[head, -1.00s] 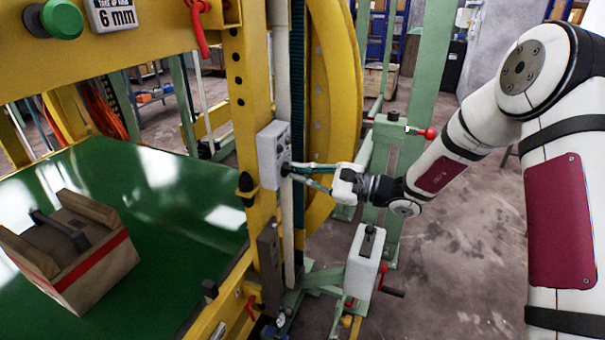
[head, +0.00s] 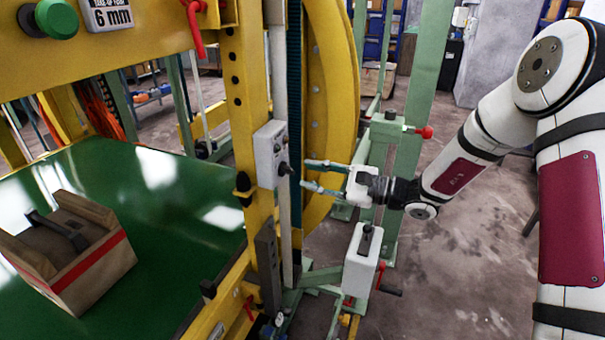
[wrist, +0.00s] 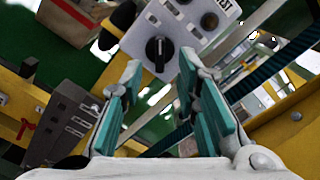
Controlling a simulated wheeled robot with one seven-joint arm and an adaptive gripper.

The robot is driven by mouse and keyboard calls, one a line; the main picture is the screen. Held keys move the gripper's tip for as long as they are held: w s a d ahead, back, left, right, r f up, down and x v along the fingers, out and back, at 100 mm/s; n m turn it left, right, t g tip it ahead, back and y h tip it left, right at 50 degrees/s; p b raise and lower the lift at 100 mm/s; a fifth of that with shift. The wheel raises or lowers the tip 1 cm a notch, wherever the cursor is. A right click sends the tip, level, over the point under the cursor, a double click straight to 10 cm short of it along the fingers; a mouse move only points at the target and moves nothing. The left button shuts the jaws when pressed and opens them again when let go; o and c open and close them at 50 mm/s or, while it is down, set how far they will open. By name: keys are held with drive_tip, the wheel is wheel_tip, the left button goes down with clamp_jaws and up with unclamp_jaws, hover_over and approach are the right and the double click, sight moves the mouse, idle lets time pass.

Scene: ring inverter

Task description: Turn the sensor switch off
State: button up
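A grey switch box (head: 267,155) is mounted on the yellow post. In the wrist view the box (wrist: 186,30) carries a black rotary knob (wrist: 159,49), round buttons and a partly cut-off label. The knob's pale pointer line runs roughly up and down in that view. The knob also shows on the box's right face in the head view (head: 284,169). My gripper (head: 305,174) is open and empty, just right of the knob and apart from it. In the wrist view my gripper's teal finger pads (wrist: 158,100) stand on either side below the knob.
A yellow post (head: 250,90) and a large yellow ring (head: 331,110) stand close to the gripper. A brown carton (head: 85,265) sits on the green table (head: 180,245). Bare floor lies to the right.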

drive_tip(key=v, duration=0.8)
drive_tip(key=shift+d, duration=0.2)
drive_tip(key=shift+s, duration=0.1)
drive_tip(key=shift+r, duration=0.1)
drive_tip(key=s+a+r+n+g+h, duration=0.1)
drive_tip(key=s+r+n+g+h, duration=0.25)
drive_tip(key=s, duration=0.55)
drive_tip(key=s+a+r+n+g+h, duration=0.25)
drive_tip(key=s+n+h, duration=0.2)
drive_tip(key=s, duration=0.45)
drive_tip(key=s+d+r+n+t+h, duration=0.5)
drive_tip(key=s+d+h, duration=0.4)
drive_tip(key=s+d, duration=0.2)
drive_tip(key=shift+s+d+r+n, duration=0.35)
drive_tip(key=shift+d+r, duration=0.4)
drive_tip(key=shift+d, duration=0.5)
